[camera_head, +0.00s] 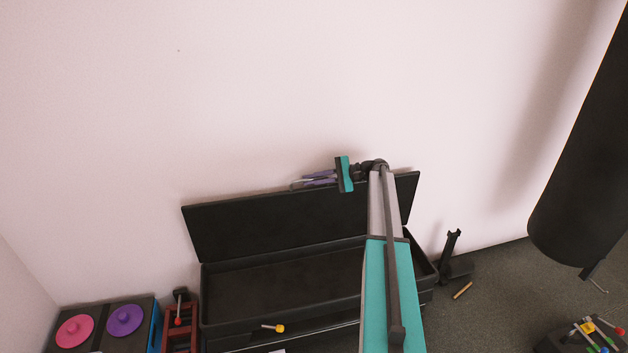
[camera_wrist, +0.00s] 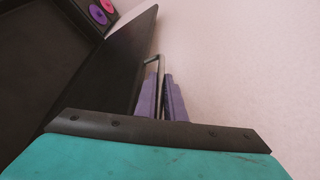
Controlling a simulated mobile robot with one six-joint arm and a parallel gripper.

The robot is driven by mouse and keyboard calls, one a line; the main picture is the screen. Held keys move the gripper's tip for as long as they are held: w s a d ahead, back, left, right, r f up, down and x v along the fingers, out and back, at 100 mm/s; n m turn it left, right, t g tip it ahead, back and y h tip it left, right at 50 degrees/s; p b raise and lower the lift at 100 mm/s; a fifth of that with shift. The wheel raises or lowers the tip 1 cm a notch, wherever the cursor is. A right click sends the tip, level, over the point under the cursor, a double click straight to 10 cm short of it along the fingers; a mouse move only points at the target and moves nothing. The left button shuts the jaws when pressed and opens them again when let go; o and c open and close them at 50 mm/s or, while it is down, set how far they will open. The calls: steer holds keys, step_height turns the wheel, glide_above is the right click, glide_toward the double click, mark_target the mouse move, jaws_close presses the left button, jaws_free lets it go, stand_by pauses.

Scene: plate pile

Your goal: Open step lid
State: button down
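The black step lid (camera_head: 270,222) stands raised, tilted up along the back of a long black box (camera_head: 280,290), whose inside is exposed and looks empty. My gripper (camera_head: 303,183), with purple fingers, is at the lid's top edge, between the lid and the wall. The lid partly hides the fingers in the head view. In the wrist view the lid (camera_wrist: 115,60) runs along the left of my gripper (camera_wrist: 155,70). Nothing is clearly held. I cannot tell whether the fingers touch the lid or how far apart they are.
The pale wall (camera_head: 280,90) is close behind the lid. A pink disc (camera_head: 75,331) and a purple disc (camera_head: 124,320) lie at the lower left, beside a red frame (camera_head: 180,330). A dark stand (camera_head: 451,257) is right of the box. A black hanging bag (camera_head: 585,170) is far right.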

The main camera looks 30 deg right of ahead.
steer(key=c, duration=1.8)
jaws_free()
steer(key=shift+a, duration=0.45)
steer(key=shift+c, duration=0.2)
steer(key=shift+d, duration=0.2)
steer(key=shift+s+d+r, duration=0.1)
steer(key=shift+s+d, duration=0.15)
steer(key=shift+d, duration=0.1)
steer(key=v, duration=1.3)
steer(key=shift+a, duration=0.15)
